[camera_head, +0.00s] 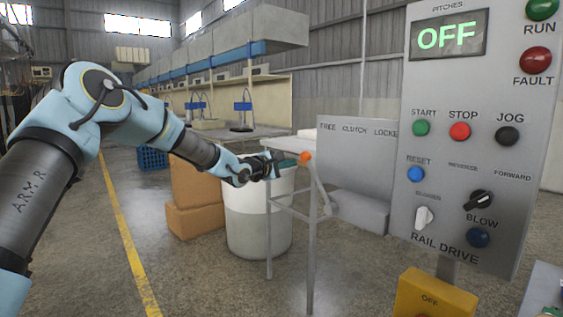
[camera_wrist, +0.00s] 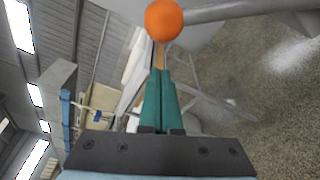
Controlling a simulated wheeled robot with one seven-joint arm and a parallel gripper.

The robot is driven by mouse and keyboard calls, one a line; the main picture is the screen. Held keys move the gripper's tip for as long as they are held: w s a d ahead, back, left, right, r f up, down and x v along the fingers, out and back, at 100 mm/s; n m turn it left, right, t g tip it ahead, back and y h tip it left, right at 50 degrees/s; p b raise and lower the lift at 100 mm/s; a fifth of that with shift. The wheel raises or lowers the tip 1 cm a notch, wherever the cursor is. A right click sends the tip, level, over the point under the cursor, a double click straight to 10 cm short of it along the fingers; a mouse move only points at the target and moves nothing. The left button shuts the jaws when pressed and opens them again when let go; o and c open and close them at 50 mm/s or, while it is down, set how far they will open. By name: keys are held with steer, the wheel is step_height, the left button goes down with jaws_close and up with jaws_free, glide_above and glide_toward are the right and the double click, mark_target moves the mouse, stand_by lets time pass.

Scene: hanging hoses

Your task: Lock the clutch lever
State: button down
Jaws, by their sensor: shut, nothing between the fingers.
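The clutch lever (camera_head: 319,188) is a grey bar with an orange ball knob (camera_head: 305,157). It rises from beside a grey housing (camera_head: 355,165) marked FREE, CLUTCH and LOCKED, and its knob end leans left, toward the FREE side. My gripper (camera_head: 291,162) is shut and empty, with its green fingertips just left of the knob. In the wrist view the fingers (camera_wrist: 159,100) are together and point at the orange knob (camera_wrist: 164,20), with the lever bar (camera_wrist: 225,11) running off to the right. I cannot tell whether the fingertips touch the knob.
A control panel (camera_head: 462,215) with an OFF display (camera_head: 447,36) stands at the right. A yellow box (camera_head: 432,296) sits below it. A grey and white bin (camera_head: 258,220), a metal-legged table and brown boxes (camera_head: 195,195) stand behind my gripper. The floor at lower left is clear.

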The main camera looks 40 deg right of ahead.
steer(key=shift+s+a+r+p, duration=0.2)
steer(key=shift+s+r, duration=0.25)
steer(key=shift+s, duration=0.35)
steer(key=shift+s+a+r+p, duration=0.1)
steer(key=shift+s+a+r, duration=0.1)
steer(key=shift+s+r, duration=0.4)
steer(key=shift+s+f, duration=0.15)
steer(key=shift+s, duration=0.05)
steer(key=s+a+r+m+g+h+b, duration=0.1)
steer(key=s+r+m+h+b, duration=0.1)
steer(key=s+m+b, duration=1.5)
steer(key=shift+s+a+r+g+h+b, duration=0.25)
steer(key=shift+s+h+b, duration=0.45)
steer(key=shift+s+b, duration=2.95)
steer(key=shift+w+d+b, duration=0.1)
steer(key=shift+w+b, duration=0.25)
